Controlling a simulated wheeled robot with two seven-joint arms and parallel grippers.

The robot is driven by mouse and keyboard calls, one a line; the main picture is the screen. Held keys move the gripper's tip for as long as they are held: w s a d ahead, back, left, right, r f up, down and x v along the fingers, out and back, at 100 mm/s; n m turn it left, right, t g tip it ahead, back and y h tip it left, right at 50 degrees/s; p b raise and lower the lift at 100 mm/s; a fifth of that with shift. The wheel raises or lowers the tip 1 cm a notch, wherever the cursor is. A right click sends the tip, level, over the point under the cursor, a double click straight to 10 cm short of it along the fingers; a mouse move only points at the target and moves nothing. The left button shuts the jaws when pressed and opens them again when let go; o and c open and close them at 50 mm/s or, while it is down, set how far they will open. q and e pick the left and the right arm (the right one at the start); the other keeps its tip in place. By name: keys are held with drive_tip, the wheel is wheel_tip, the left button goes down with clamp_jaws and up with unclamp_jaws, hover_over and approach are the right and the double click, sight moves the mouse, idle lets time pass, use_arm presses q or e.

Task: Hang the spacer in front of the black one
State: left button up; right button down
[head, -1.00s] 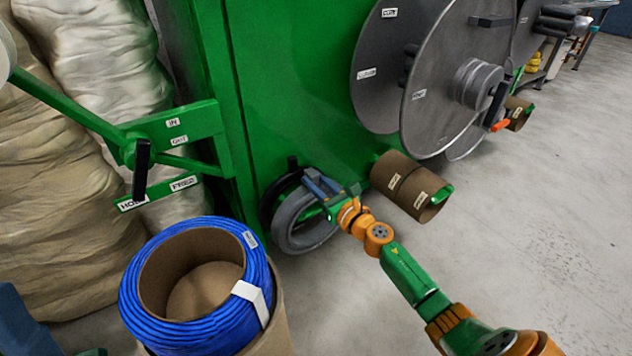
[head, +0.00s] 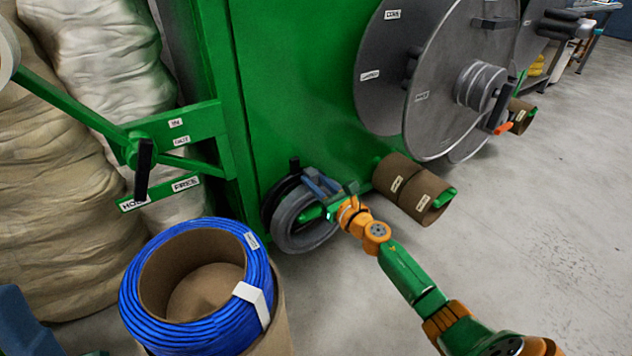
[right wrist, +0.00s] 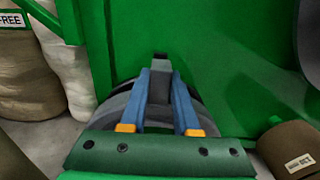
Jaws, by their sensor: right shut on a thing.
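The grey ring-shaped spacer (head: 290,241) is at the lower part of the green machine, in front of the black spacer (head: 268,209). In the head view the grey one covers most of the black one, and a green peg end (head: 310,213) shows in its opening. My right gripper (head: 316,186) is shut on the grey spacer's upper rim. In the right wrist view its two blue fingers (right wrist: 160,85) straddle the grey rim (right wrist: 158,97), with the black spacer (right wrist: 121,99) behind. Whether the grey spacer's weight rests on the peg I cannot tell.
A cardboard tube (head: 411,189) sits on another peg just right of my right gripper. A blue cable coil (head: 135,300) on a cardboard core stands at lower left. Large grey reel discs (head: 435,90) are above right. The floor at right is clear.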

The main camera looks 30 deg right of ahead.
drive_tip(key=shift+w, duration=0.65)
idle(0.5)
drive_tip(key=shift+f+b, duration=0.45)
drive_tip(key=shift+b, duration=0.35)
idle(0.3)
unclamp_jaws()
idle(0.4)
idle(0.6)
drive_tip(key=shift+r+p, duration=2.35)
drive_tip(key=shift+r, duration=0.2)
drive_tip(key=shift+s+d+p, duration=0.1)
drive_tip(key=shift+s+p, duration=0.3)
drive_tip(key=shift+s, duration=1.1)
idle(0.3)
